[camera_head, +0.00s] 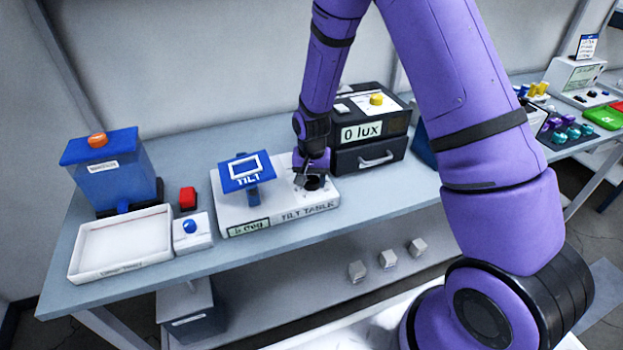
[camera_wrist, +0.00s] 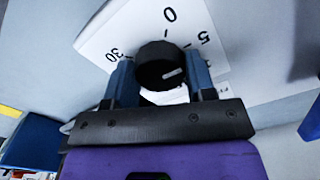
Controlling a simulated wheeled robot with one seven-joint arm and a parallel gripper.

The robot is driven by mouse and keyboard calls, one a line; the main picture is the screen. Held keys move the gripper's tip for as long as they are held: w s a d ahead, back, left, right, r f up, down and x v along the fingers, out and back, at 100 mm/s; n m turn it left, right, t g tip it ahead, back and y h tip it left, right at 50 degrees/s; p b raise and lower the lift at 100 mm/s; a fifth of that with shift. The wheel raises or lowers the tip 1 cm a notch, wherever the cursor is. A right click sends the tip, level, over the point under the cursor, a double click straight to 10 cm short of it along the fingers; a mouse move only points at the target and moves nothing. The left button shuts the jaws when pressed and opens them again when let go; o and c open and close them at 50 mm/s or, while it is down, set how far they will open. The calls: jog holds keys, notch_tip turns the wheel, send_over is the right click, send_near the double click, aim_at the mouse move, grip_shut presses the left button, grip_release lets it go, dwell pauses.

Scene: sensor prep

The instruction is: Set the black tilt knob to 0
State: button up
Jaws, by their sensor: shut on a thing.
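The black tilt knob (camera_wrist: 158,62) sits between the two blue fingers of my gripper (camera_wrist: 160,80) in the wrist view, and the jaws are shut on it. Its white pointer line points to the right, away from the 0 at the top of the dial. A 5 shows at the upper right and a 30 at the left; part of the scale is hidden by the fingers. In the head view my gripper (camera_head: 311,174) is down over the knob (camera_head: 313,184) on the white tilt table (camera_head: 285,212). Its small display (camera_head: 249,228) reads in degrees, the number unclear.
The blue tilting plate (camera_head: 241,184) stands left of the knob. A black box marked 0 lux (camera_head: 372,153) stands close behind and right. A blue dispenser (camera_head: 110,175), white tray (camera_head: 122,263), red block (camera_head: 187,198) and blue-button box (camera_head: 192,242) stand left.

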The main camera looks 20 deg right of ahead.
aim_at(312, 180)
jog(key=n, duration=0.4)
jog(key=shift+n, duration=2.8)
jog(key=o, duration=0.9)
notch_tip(312, 180, up, 11)
jog(key=shift+f, duration=0.1)
